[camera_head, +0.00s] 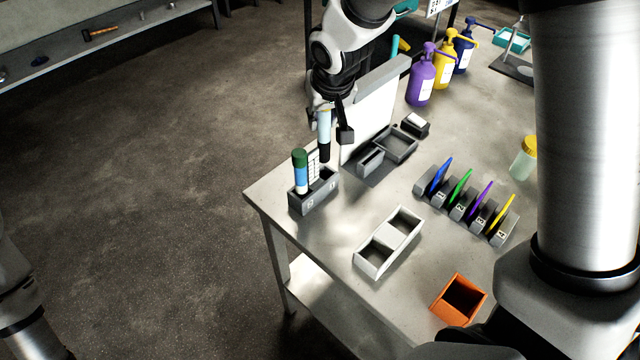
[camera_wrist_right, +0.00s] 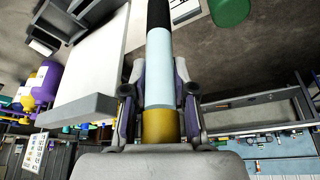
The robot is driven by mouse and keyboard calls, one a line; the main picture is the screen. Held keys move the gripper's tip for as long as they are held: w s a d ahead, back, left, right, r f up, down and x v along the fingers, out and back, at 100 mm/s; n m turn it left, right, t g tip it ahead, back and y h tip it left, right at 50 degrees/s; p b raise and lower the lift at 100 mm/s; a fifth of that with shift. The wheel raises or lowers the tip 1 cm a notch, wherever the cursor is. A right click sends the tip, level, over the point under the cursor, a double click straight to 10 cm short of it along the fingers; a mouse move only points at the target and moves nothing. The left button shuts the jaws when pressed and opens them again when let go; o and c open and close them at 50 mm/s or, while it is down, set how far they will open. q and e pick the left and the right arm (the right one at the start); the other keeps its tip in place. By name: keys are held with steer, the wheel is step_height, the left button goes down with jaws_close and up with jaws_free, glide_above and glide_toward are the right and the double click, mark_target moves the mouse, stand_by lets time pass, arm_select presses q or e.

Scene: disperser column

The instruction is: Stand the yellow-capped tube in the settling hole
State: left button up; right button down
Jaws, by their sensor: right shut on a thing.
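My right gripper (camera_head: 331,116) is shut on the yellow-capped tube (camera_head: 324,126). The tube is pale blue with a black lower end and hangs about upright, black end down, above and behind the dark holder block (camera_head: 314,200). In the right wrist view, the tube (camera_wrist_right: 165,75) runs between the fingers (camera_wrist_right: 160,108), its yellow cap (camera_wrist_right: 160,126) nearest the palm. A green-capped tube (camera_head: 300,172) stands in the left part of the block. The block's right part has labels in front; its hole is not clear from here. My left gripper is out of view.
A white upright panel (camera_head: 368,122) and a dark tray (camera_head: 396,146) stand close to the right of the tube. A grey two-part tray (camera_head: 389,242), an orange box (camera_head: 459,299) and a rack of coloured plates (camera_head: 466,205) lie further right. The table's left edge is near the block.

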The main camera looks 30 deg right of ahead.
mark_target(324, 152)
step_height(324, 152, down, 9)
steer(key=b, duration=0.4)
steer(key=shift+w+d, duration=0.1)
steer(key=shift+d, duration=0.05)
steer(key=shift+f, duration=0.3)
steer(key=shift+r, duration=0.15)
steer(key=shift+f+b, duration=0.2)
steer(key=shift+b, duration=0.1)
steer(key=c, duration=0.9)
jaws_free()
steer(key=shift+c, duration=0.2)
